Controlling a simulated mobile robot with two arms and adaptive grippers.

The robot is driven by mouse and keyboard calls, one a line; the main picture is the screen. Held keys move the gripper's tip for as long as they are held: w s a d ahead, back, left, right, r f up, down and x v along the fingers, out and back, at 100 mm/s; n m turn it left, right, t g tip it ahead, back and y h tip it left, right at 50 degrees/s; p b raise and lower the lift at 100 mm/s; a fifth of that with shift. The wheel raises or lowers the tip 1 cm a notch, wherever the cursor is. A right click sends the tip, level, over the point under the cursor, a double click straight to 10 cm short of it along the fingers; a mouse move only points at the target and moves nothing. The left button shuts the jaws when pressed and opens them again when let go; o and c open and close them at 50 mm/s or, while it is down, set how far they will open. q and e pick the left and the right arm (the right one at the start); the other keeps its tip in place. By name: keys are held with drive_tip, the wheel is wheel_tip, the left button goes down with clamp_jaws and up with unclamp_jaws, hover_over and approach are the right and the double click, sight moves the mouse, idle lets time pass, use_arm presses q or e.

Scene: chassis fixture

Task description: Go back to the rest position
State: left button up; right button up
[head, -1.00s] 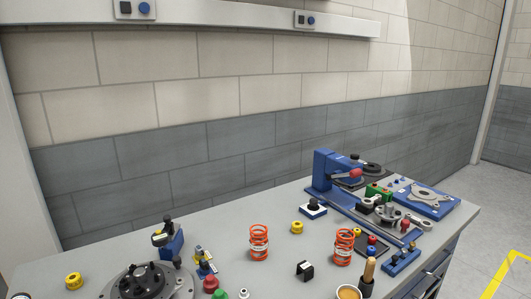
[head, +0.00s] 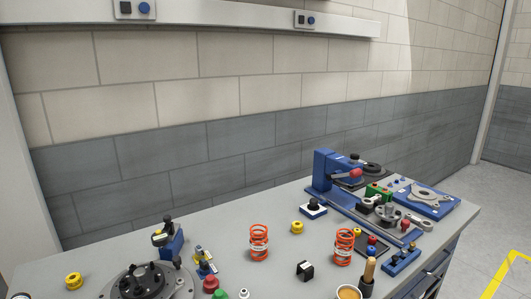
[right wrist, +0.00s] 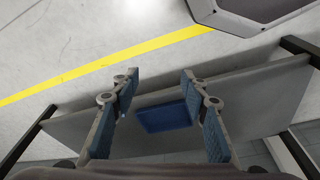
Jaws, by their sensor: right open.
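My right gripper (right wrist: 160,105) shows in the right wrist view with its two blue-padded fingers spread apart. It is open and nothing is between its fingers. A blue flat piece (right wrist: 166,116) lies behind the gap, and I cannot tell what it is. Neither gripper is in the head view, and my left gripper is not seen at all.
The grey workbench (head: 230,219) holds two orange springs (head: 259,243), a blue press-like fixture (head: 325,172), a black round hub (head: 143,284) and several small parts. A yellow line (right wrist: 110,66) marks the floor. A wall stands behind the bench.

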drive_tip(key=s+d+f+g, duration=0.1)
drive_tip(key=s+d+f, duration=0.2)
drive_tip(key=s+f, duration=1.4)
drive_tip(key=shift+s, duration=0.25)
